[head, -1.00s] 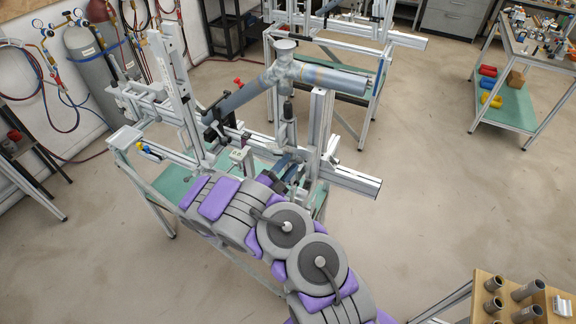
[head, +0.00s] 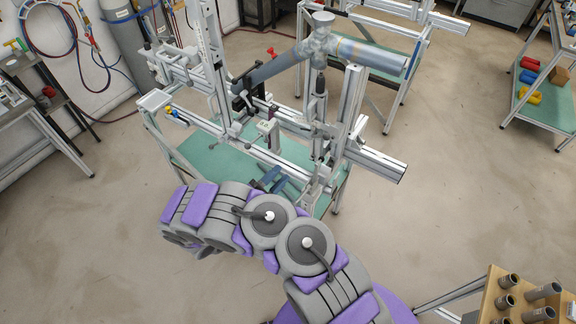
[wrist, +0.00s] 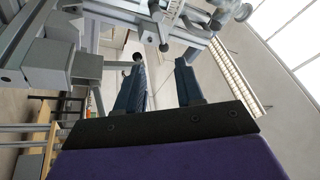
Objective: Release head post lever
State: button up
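The frame jig (head: 290,155) stands ahead, with a tall post at left and a shorter post (head: 350,105) at right. A grey tube assembly (head: 320,45) lies across its top. My gripper (head: 272,178) is low in front of the jig, left of the shorter post's foot. In the wrist view its two blue fingers (wrist: 160,68) are apart with nothing held between them. A dark ball knob (wrist: 137,57) shows just beyond the left fingertip; I cannot tell whether they touch. I cannot tell for sure which part is the head post lever.
A green-shelved bench (head: 530,100) stands at back right. A wooden rack (head: 500,290) with grey tubes is at front right. Gas cylinders (head: 125,40) and hoses line the left wall. The floor right of the jig is clear.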

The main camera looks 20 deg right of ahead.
jog(key=shift+s+a+f, duration=0.2)
jog(key=shift+s+a, duration=0.05)
jog(key=shift+a, duration=0.15)
